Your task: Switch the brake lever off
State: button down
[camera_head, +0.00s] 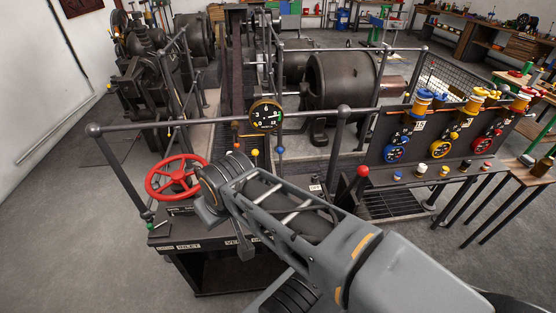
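A control stand (205,257) with a dark top and white labels is in front of me. Short levers rise from it, one with a yellow ball (255,153) and one with a blue ball (280,150). A red ball knob (363,171) shows at its right. I cannot tell which one is the brake lever, and no readable label names it. My arm reaches over the stand from the lower right and hides much of its top. My wrist is just right of a red handwheel (172,177). My gripper's fingers cannot be made out.
A grey rail (240,119) with a round black gauge (265,114) crosses behind the stand. A dark dynamo (342,83) and belt (237,65) lie beyond. A slanted panel (432,139) with coloured dials is at the right. Floor at the left is clear.

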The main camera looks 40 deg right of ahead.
aim_at(363, 170)
jog(key=z, duration=2.1)
jog(key=k, duration=0.5)
jog(key=u, duration=0.3)
jog(key=i, duration=0.45)
jog(key=z, duration=0.2)
